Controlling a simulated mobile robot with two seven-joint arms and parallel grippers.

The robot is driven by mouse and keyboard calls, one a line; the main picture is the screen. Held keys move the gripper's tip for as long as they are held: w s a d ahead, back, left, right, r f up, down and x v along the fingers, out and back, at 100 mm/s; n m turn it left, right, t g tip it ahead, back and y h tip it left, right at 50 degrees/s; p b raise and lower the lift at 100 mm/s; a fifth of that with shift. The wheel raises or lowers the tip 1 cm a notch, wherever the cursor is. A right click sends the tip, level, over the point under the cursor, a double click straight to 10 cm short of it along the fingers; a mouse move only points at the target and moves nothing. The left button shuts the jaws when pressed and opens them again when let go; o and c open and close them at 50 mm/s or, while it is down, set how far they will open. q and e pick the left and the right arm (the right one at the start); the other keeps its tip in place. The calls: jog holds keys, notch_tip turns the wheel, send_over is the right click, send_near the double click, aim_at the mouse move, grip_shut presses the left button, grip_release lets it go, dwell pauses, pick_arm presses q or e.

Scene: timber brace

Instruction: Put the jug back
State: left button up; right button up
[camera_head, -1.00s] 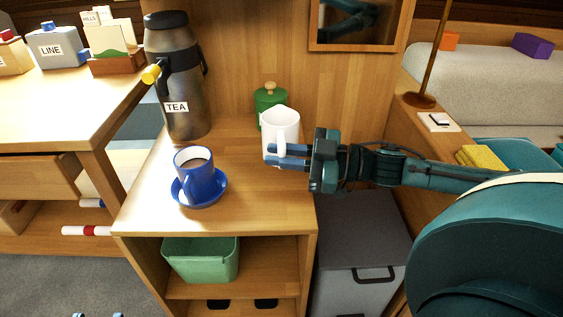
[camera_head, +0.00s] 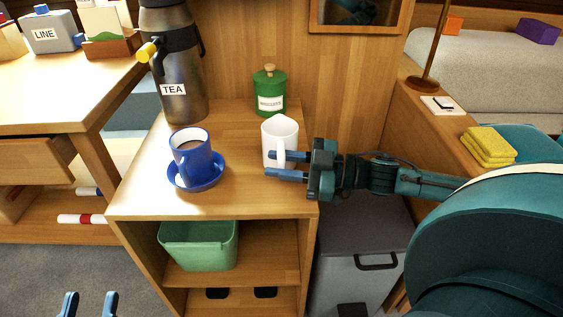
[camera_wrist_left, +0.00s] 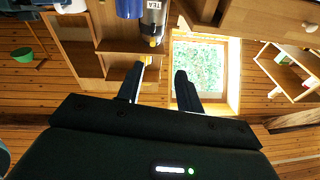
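The white jug (camera_head: 283,133) stands upright near the right edge of the cabinet top (camera_head: 235,196), its handle facing me. My right gripper (camera_head: 268,164) reaches in from the right. Its two blue fingers are spread apart at the jug's handle, one above the other in the picture; I cannot tell whether either touches it. My left gripper (camera_head: 90,297) is low at the bottom left, open and empty, far from the jug. Its spread fingers also show in the left wrist view (camera_wrist_left: 158,78).
A blue mug (camera_head: 191,160) with brown drink stands on a blue saucer left of the jug. A TEA flask (camera_head: 180,70) and green canister (camera_head: 269,92) stand behind. A green bin (camera_head: 199,247) sits on the shelf below. The cabinet top's front is clear.

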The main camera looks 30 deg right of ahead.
jog(key=shift+o, duration=0.9)
